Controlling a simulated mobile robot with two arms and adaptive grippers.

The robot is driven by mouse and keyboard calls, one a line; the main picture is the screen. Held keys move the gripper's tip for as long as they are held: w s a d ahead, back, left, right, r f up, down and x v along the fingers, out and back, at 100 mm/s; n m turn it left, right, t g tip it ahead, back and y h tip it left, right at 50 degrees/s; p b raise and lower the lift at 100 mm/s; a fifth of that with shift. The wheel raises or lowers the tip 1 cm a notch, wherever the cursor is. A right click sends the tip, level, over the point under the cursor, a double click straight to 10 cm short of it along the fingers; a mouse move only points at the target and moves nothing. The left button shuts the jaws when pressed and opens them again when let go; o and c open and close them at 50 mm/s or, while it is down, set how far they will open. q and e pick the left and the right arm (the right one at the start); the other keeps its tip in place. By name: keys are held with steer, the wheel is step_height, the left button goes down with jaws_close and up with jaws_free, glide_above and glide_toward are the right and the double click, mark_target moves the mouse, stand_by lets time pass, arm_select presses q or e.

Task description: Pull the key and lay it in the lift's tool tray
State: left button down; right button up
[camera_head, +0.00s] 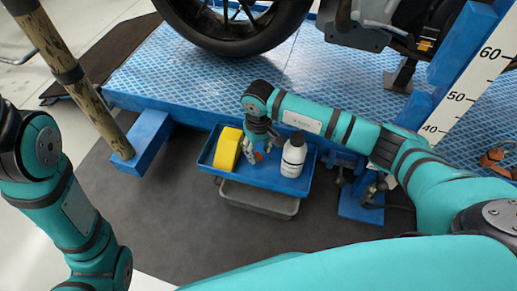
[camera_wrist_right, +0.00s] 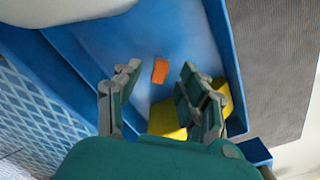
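A small orange piece, which looks like the key's tag, lies on the floor of the blue tool tray (camera_head: 285,187). In the right wrist view the orange tag (camera_wrist_right: 160,70) is beyond and between my fingertips, with a gap on either side. No metal part of the key can be made out. My right gripper (camera_wrist_right: 158,80) is open and empty, pointing down into the tray. In the head view my right gripper (camera_head: 262,148) is over the tray, between the yellow object and the bottle. My left arm shows at the left edge; its gripper is out of view.
In the tray, a yellow block (camera_head: 227,148) is at the left and a white bottle (camera_head: 293,155) with a dark cap at the right. A grey bin (camera_head: 258,200) is under the tray. The blue lift platform (camera_head: 190,85) bears the motorcycle (camera_head: 235,20) behind.

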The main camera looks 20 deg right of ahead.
mark_target(259, 155)
step_height(259, 155, up, 12)
stand_by(0.7)
stand_by(0.4)
